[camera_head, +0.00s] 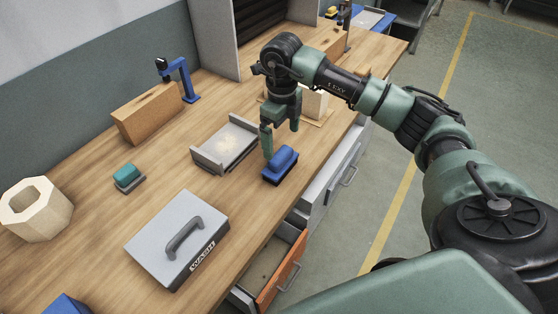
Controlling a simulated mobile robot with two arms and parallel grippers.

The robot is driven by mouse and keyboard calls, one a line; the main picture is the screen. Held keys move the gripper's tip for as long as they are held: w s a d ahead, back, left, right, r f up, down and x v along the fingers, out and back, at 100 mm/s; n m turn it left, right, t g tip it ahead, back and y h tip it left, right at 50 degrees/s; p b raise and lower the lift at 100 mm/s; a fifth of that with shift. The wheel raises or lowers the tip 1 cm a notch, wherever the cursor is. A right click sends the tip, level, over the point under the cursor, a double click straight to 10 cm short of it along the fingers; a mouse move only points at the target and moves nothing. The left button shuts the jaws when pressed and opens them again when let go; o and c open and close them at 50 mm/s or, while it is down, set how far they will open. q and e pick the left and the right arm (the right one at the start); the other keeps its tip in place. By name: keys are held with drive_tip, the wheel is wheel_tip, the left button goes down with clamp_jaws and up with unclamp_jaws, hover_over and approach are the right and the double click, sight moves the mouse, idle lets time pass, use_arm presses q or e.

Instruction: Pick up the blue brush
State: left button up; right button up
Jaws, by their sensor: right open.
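The blue brush (281,163) lies on the wooden workbench (180,200) near its right edge, beside a grey metal tray. It has a rounded blue grip on a darker base. My right gripper (278,140) points down just above and behind the brush, with a green finger close to the brush's upper left side. The gripper is open and holds nothing that I can see. I cannot tell whether a finger touches the brush. My left gripper is not in view.
A grey tray (203,158) stands left of the brush. A grey box marked WASH (160,235), a teal-topped brush (127,175), a wooden hexagonal ring (52,218) and a brown block (147,116) stand further left. An orange-fronted drawer (284,268) is open below the bench edge.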

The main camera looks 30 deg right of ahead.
drive_tip(key=f, duration=0.1)
drive_tip(key=f+p, duration=0.1)
drive_tip(key=f, duration=0.1)
drive_tip(key=f+p, duration=0.1)
drive_tip(key=f, duration=0.1)
drive_tip(key=shift+s+a+f, duration=0.25)
drive_tip(key=shift+s+a, duration=0.1)
drive_tip(key=shift+a, duration=0.05)
drive_tip(key=shift+f, duration=0.4)
drive_tip(key=c, duration=1.5)
drive_tip(key=shift+c, duration=0.2)
drive_tip(key=shift+r, duration=0.1)
wheel_tip(320, 180, up, 13)
drive_tip(key=b, duration=0.3)
wheel_tip(320, 180, up, 7)
hover_over(281, 154)
